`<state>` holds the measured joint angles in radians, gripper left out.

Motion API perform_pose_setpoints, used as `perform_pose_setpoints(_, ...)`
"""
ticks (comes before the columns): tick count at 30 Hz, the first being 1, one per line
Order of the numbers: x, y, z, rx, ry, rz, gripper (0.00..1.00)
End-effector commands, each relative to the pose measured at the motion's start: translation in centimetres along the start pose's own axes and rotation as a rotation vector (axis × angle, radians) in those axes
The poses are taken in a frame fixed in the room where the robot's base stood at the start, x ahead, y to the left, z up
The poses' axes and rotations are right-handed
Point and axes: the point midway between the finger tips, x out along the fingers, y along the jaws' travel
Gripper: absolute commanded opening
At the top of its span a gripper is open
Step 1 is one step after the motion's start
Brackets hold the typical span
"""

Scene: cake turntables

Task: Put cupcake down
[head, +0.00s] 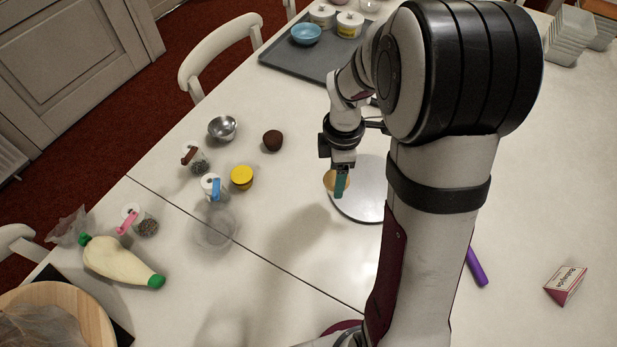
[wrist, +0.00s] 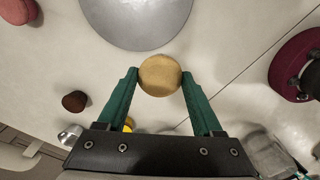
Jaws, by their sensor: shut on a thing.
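My gripper (head: 341,184) has green fingers and points down near the left edge of the grey round turntable (head: 368,192). It is shut on a cupcake (head: 329,180) with a golden-brown top, partly hidden behind a finger in the head view. In the wrist view the cupcake (wrist: 160,75) sits between the two fingertips, and the turntable (wrist: 137,22) lies just beyond it. The turntable's visible surface is bare; my arm hides its right part in the head view. I cannot tell how high the cupcake is above the table.
A piping bag (head: 122,262) lies front left. A dark tray (head: 285,58) is at the back. A purple tube (head: 476,267) and small box (head: 566,285) lie right.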

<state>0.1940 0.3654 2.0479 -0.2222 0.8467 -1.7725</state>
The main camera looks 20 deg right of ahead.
Motion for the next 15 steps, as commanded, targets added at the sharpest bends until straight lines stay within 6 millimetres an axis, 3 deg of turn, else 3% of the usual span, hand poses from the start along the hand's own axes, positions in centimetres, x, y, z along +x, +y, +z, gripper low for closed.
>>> perform_pose_setpoints(5,-1.3,-0.7,2.5,0.005,0.001,0.000,0.12)
perform_pose_setpoints(8,-1.7,-1.1,5.1,0.006,0.000,0.000,0.12)
perform_pose_setpoints(15,-2.5,-4.4,14.6,0.002,0.000,0.000,0.12)
